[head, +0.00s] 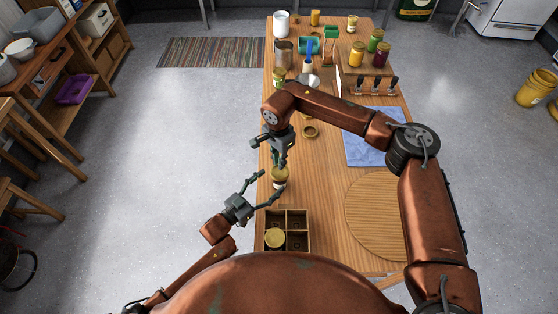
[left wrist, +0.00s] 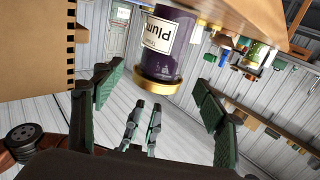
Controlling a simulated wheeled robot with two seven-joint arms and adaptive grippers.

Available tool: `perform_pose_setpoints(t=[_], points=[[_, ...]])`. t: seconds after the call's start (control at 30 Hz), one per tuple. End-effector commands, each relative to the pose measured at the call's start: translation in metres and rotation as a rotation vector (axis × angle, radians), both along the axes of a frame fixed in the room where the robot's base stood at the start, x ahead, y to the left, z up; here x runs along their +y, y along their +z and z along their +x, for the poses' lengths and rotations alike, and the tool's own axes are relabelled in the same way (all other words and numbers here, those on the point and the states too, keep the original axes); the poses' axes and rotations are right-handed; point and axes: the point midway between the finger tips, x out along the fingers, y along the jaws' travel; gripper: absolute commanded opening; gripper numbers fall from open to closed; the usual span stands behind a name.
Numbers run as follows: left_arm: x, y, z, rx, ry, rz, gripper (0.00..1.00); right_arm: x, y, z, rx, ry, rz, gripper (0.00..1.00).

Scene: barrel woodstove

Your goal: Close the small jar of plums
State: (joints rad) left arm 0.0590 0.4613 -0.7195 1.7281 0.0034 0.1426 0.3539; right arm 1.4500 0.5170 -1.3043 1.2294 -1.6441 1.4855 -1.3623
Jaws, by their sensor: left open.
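The small plum jar (head: 279,183) stands near the table's left edge, with a gold lid on its top; I cannot tell how tightly it sits. In the left wrist view the jar (left wrist: 168,45) appears upside down, with purple glass, a white "Plum" label and its gold lid (left wrist: 165,86). My left gripper (head: 266,186) is open, its fingers spread toward the jar, one to each side; contact does not show. My right gripper (head: 279,163) points down just above the lid, its fingers close together and empty. It also shows in the left wrist view (left wrist: 147,106), apart from the lid.
A divided wooden crate (head: 308,232) holding a gold-lidded jar (head: 275,237) stands near me. A gold ring or lid (head: 310,131) lies farther back. A round board (head: 380,215) and blue cloth (head: 372,145) lie right. Several jars and tins crowd the far end.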

Motion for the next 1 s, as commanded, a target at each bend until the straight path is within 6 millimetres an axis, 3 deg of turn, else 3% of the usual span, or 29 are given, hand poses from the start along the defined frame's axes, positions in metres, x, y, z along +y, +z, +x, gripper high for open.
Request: perform_pose_setpoints(t=[0.2, 0.4, 1.0], points=[[0.035, -0.001, -0.034, 0.002, 0.001, 0.002, 0.66, 0.000, 0.000, 0.000, 0.000, 0.000, 0.000, 0.12], [0.054, 0.000, -0.054, 0.001, 0.001, 0.001, 0.66, 0.000, 0.000, 0.000, 0.000, 0.000, 0.000, 0.12], [0.060, 0.000, -0.060, 0.000, 0.000, 0.000, 0.66, 0.000, 0.000, 0.000, 0.000, 0.000, 0.000, 0.12]])
